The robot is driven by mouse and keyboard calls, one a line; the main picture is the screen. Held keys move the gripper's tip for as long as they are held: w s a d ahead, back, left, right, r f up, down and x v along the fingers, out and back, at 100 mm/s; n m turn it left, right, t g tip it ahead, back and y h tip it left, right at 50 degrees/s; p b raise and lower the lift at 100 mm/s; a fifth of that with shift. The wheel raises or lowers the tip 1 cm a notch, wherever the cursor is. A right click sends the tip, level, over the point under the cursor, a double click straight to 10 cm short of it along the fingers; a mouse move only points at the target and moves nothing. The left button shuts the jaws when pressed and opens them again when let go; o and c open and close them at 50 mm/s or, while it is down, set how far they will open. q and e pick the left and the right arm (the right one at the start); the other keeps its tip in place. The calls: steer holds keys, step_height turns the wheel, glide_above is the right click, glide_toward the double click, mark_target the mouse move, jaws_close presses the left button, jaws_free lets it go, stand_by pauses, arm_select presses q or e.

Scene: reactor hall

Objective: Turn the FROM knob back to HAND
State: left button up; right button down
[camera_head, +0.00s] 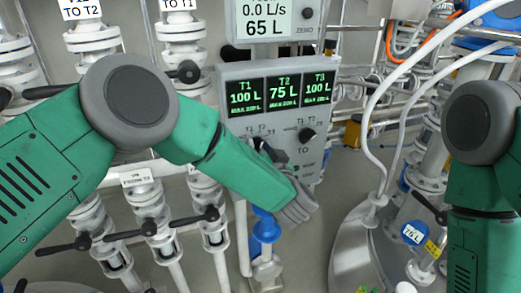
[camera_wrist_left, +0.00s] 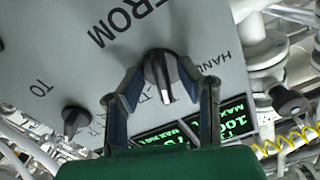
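The FROM knob (camera_wrist_left: 158,72) is a dark round knob with a white pointer mark, on the grey control panel (camera_wrist_left: 205,30). In the left wrist view its pointer aims down toward the screens, away from the HAND label (camera_wrist_left: 205,80) at the right. My left gripper (camera_wrist_left: 162,70) has a finger on either side of the knob, and the tips look closed against it. In the head view my left gripper (camera_head: 268,153) is at the panel's lower left and hides the FROM knob. My right arm is at the right edge; its gripper is out of view.
The TO knob (camera_head: 307,135) sits to the right on the same panel, and also shows in the left wrist view (camera_wrist_left: 75,120). Green screens (camera_head: 283,91) read 100, 75 and 100 L. Valves with black handles (camera_head: 150,228) stand at left, a tank (camera_head: 350,245) with white hoses at right.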

arm_select(q)
steer(key=shift+a, duration=0.1)
jaws_close()
steer(key=shift+n, duration=0.3)
steer(key=n+b, duration=0.2)
steer(key=n, duration=0.1)
steer(key=shift+f+n, duration=0.1)
steer(key=shift+n, duration=0.3)
steer(key=n+b, duration=0.1)
steer(key=n, duration=0.2)
steer(key=shift+s+n+b, duration=0.1)
steer(key=shift+n+b, duration=0.2)
steer(key=n+b, duration=0.2)
steer(key=n, duration=0.2)
steer(key=shift+f, duration=0.1)
steer(key=shift+n+b, duration=1.15)
steer(key=shift+n, duration=0.65)
